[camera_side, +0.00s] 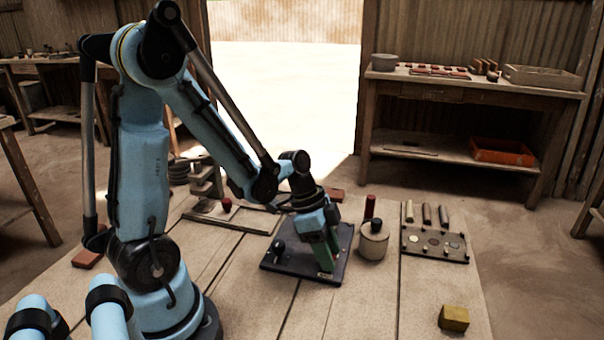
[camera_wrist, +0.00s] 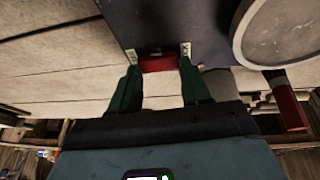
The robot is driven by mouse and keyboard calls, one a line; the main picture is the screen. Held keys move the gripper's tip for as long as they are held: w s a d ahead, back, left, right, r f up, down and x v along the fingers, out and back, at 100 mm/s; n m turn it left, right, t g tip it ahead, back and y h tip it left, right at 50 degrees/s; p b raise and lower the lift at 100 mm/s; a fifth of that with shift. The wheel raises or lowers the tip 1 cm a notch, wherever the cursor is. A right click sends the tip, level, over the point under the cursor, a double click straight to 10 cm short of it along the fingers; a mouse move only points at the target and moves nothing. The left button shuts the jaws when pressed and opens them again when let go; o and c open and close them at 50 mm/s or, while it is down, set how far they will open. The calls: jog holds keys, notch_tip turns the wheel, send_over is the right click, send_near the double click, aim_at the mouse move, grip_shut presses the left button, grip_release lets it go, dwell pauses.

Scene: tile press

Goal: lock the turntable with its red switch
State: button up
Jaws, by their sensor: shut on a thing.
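The red switch (camera_wrist: 160,63) sits at the edge of a dark base plate (camera_wrist: 175,22) between two pale brackets. My gripper (camera_wrist: 158,66) has its green fingers on either side of the switch and is shut on it. In the side view my gripper (camera_side: 328,262) reaches down to the right front part of the dark plate (camera_side: 290,264) and hides the switch. A dark knob (camera_side: 278,247) stands on the plate's left part. Which part of this assembly turns, I cannot tell.
A pale round pot (camera_side: 373,242) stands close to the plate's right, with a red stick (camera_side: 370,207) behind it. A dark rack with discs (camera_side: 436,246) lies farther right. A yellow block (camera_side: 453,318) is at the front right. The bench between them is clear.

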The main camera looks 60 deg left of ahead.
jog(key=o, duration=1.1)
jog(key=shift+c, duration=0.2)
jog(key=shift+r, duration=0.1)
jog(key=v, duration=1.2)
jog(key=shift+a, duration=0.15)
jog(key=shift+w, duration=0.15)
jog(key=d+n+t+y, duration=0.3)
jog(key=d+n, duration=0.3)
jog(key=n, duration=0.2)
jog(key=shift+s+d+r+n+t+y, duration=0.25)
jog(key=shift+d+n+t+y, duration=0.15)
jog(key=shift+t, duration=0.3)
